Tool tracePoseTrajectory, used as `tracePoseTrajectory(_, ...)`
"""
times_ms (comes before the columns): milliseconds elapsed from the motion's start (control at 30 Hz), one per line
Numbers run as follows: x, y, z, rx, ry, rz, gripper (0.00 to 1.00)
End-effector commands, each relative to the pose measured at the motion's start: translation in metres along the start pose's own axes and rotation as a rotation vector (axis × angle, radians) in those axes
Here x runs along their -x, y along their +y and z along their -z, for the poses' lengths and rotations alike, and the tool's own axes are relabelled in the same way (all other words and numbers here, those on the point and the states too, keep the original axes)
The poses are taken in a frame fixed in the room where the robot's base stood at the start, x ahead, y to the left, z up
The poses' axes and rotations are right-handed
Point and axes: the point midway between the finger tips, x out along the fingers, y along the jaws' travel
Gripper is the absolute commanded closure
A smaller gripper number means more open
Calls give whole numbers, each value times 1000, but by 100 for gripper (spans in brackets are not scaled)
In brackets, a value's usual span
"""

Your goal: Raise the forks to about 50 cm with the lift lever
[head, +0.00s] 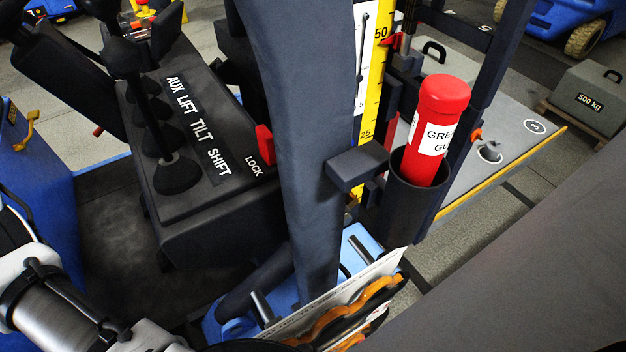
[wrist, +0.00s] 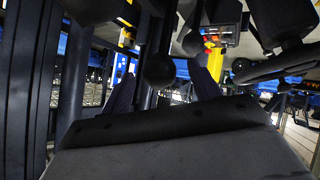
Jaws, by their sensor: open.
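The lever console (head: 210,210) is in the head view, labelled AUX, LIFT, TILT and SHIFT. Black levers rise from rubber boots; the nearest, beside SHIFT, has a round black knob (head: 120,57). The lift lever cannot be picked out clearly. A yellow height scale (head: 368,105) shows 25 and 50, with a red pointer (head: 393,41) slightly below the 50 mark. The forks are not clearly visible. In the wrist view my gripper (wrist: 163,82) is open, its two dark fingers apart. A round dark knob (wrist: 160,70) appears between them; contact cannot be told.
A thick dark post (head: 300,130) stands right of the console. A red grease canister (head: 437,130) sits in a black holder (head: 410,205). A red tab (head: 265,143) is by LOCK. A grey platform (head: 520,150) with a yellow edge and a 500 kg weight (head: 590,98) lie beyond.

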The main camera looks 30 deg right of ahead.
Motion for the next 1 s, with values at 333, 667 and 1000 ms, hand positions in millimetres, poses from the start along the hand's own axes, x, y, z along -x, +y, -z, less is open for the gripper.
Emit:
tracePoseTrajectory(333,54,0,1,0,2,0,38)
tracePoseTrajectory(667,91,0,0,0,2,0,38)
tracePoseTrajectory(1000,92,0,0,0,0,0,38)
